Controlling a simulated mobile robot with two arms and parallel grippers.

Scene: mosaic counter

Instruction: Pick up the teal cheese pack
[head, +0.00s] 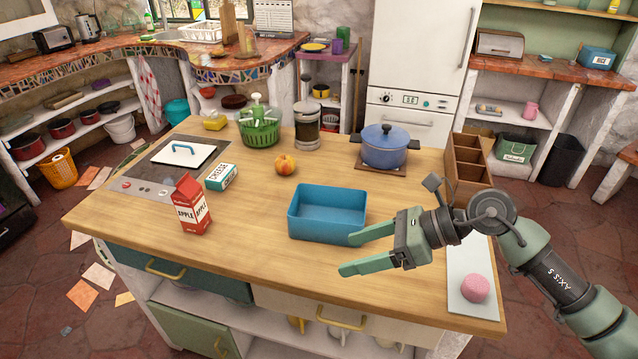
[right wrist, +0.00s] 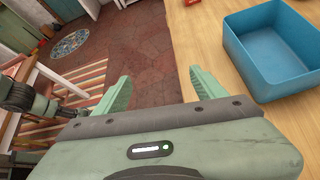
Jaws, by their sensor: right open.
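The teal and white cheese pack (head: 222,177) stands on the wooden island top, left of the middle in the head view. It is behind and right of the red apple carton (head: 193,204). My right gripper (head: 352,253) is open and empty, near the front edge of the island, in front of the blue bin (head: 303,228). It is well to the right of the cheese pack and apart from it. The right wrist view shows its two spread fingers (right wrist: 158,93) with floor between them, and no cheese pack. My left gripper is not in view.
The blue bin (right wrist: 263,50) lies between my right gripper and the middle of the island. A peach (head: 285,164), a blue pot (head: 385,148), a wooden box (head: 463,167) and a pink round item (head: 474,288) also sit there. The wood before the cheese pack is partly clear.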

